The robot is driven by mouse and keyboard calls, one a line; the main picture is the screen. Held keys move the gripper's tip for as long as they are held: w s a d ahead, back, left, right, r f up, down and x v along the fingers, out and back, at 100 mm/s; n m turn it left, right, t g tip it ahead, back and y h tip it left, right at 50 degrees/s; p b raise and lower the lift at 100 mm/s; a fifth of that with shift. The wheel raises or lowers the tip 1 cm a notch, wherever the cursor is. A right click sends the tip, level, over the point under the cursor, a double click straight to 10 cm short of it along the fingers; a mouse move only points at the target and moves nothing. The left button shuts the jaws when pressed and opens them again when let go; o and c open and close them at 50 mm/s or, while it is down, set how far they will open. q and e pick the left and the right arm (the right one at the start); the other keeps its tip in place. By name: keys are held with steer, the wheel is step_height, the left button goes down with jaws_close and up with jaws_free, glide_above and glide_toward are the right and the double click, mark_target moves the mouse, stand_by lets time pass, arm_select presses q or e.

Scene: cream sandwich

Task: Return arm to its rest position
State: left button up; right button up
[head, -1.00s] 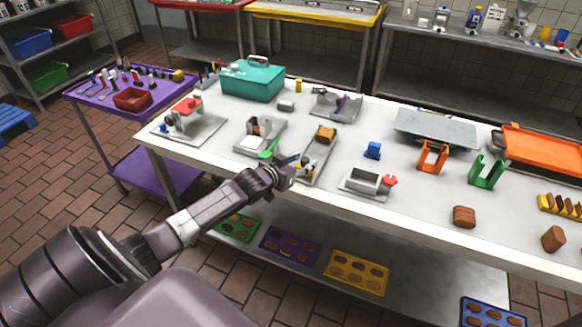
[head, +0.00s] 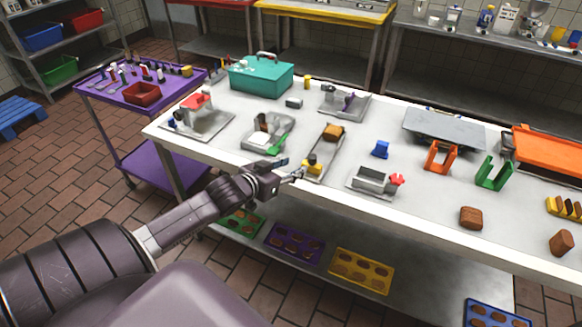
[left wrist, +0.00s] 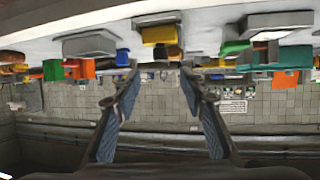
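My left arm reaches in from the lower left of the head view. Its gripper (head: 292,176) is at the table's front edge, in front of the narrow grey tray (head: 322,160) with a brown block (head: 333,131) and a small yellow-and-black piece (head: 313,163). In the left wrist view the two fingers stand wide apart with nothing between them (left wrist: 160,85). That view is upside down, with the table items beyond the fingertips. My right gripper is not in view.
The white worktable (head: 240,165) carries a teal box (head: 262,75), a grey device with a green part (head: 268,133), a red-knobbed grey device (head: 375,180) and a blue piece (head: 381,149). A purple cart (head: 110,97) stands left. The floor before the table is clear.

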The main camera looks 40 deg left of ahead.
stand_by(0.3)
arm_select(q)
steer(key=s+f+g+b, duration=0.15)
steer(key=s+f, duration=0.45)
steer(key=f, duration=0.6)
steer(key=s+f+g+y, duration=0.1)
steer(key=s+f+g, duration=0.3)
steer(key=f, duration=0.8)
steer(key=s+f+g+b, duration=0.1)
steer(key=s+f, duration=0.6)
steer(key=f, duration=0.5)
steer(key=s+d+f+m+g, duration=0.1)
steer(key=s+d+f+g, duration=0.1)
steer(key=s+d+f, duration=0.4)
steer(key=s+d+f+m+g+h+b, duration=0.1)
steer(key=s+d+f, duration=0.5)
steer(key=s, duration=0.8)
steer(key=s+d+f+m+g, duration=0.1)
steer(key=s+d+f+g, duration=0.2)
steer(key=s+d+f, duration=0.3)
steer(key=s+f, duration=0.2)
steer(key=s, duration=0.2)
steer(key=shift+s+d+b, duration=0.25)
steer(key=shift+s+b, duration=0.1)
steer(key=shift+s, duration=0.05)
